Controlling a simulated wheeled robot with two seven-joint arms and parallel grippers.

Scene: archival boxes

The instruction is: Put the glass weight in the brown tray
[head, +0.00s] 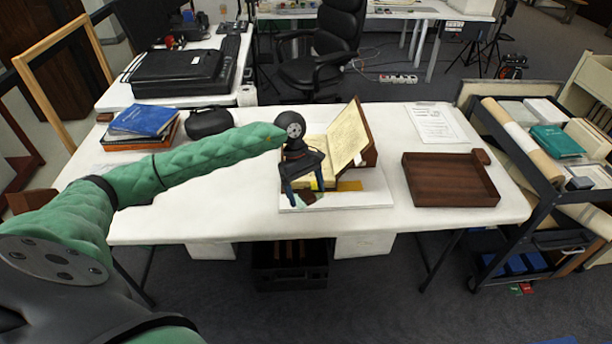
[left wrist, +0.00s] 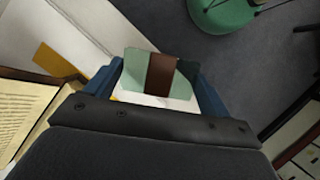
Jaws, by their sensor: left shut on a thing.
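The glass weight (left wrist: 187,75) is a pale green, see-through block with a brown band showing across it. In the left wrist view it sits between the blue fingers of my left gripper (left wrist: 163,88), which is shut on it. In the head view my left gripper (head: 305,197) points down at the front of the white board by the open book, and the weight (head: 308,196) shows small between its fingertips. I cannot tell whether the weight touches the board. The brown tray (head: 450,182) is empty, to the right on the white table. My right gripper is not in view.
The open book (head: 347,137) stands tilted on its support right behind the gripper, between it and the tray's side. A white board (head: 360,200) lies beneath. Paper sheets (head: 436,123) lie behind the tray. A loaded cart (head: 545,185) stands at the right.

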